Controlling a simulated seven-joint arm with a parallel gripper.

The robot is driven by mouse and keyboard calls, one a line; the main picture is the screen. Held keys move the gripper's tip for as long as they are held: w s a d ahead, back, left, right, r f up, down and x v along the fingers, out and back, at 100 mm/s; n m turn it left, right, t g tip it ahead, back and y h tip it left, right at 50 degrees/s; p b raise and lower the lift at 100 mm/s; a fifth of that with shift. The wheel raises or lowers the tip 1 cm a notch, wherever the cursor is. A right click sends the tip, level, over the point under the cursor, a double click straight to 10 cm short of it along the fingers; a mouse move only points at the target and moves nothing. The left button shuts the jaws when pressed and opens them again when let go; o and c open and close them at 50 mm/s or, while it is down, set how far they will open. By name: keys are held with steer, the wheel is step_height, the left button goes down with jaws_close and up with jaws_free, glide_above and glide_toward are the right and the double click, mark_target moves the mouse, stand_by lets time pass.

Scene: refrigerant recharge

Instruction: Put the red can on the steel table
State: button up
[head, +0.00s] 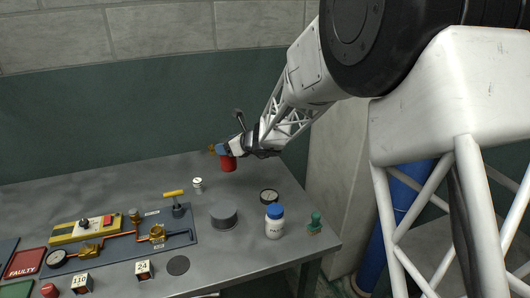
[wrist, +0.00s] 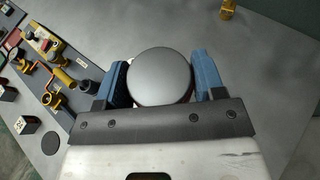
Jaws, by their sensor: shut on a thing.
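The red can (head: 228,163) hangs upright from my gripper (head: 224,150) over the back part of the steel table (head: 130,178). In the wrist view, the two blue fingers of my gripper (wrist: 162,70) stand on either side of a round grey top (wrist: 161,76), which looks like the can's lid. My gripper is shut on the can. The can's red side is mostly hidden in the wrist view. I cannot tell whether its bottom touches the table.
A valve panel (head: 120,240) lies left. The back left of the table is clear.

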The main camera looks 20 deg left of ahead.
steer(key=shift+w+d, duration=0.1)
stand_by(0.3)
steer(key=w+d+m+t, duration=0.1)
steer(key=w+d, duration=0.3)
steer(key=d, duration=0.3)
steer(key=w+d+t, duration=0.1)
steer(key=w+d, duration=0.2)
steer(key=d, duration=0.4)
steer(key=w+d+f+m+t+h, duration=0.1)
steer(key=w+d+m+t, duration=0.1)
steer(key=d, duration=1.8)
steer(key=w+d+f+m+t+h, duration=0.1)
steer(key=w+d+m+t, duration=0.15)
steer(key=d, duration=1.85)
steer(key=s+d+f+m+t+h, duration=0.15)
steer(key=s+d, duration=0.35)
steer(key=d, duration=0.8)
steer(key=s+d+m+t+h, duration=0.15)
steer(key=s+d, duration=0.25)
steer(key=d, duration=0.9)
steer(key=s+d+f+m+t+h, duration=0.1)
steer(key=s+d+m+h, duration=0.2)
steer(key=s+d, duration=1.4)
steer(key=shift+s+d+m+t+h, duration=0.25)
steer(key=shift+s+m+t+h, duration=0.1)
steer(key=shift+s+m, duration=0.1)
steer(key=shift+f, duration=0.15)
steer(key=shift+f, duration=1.95)
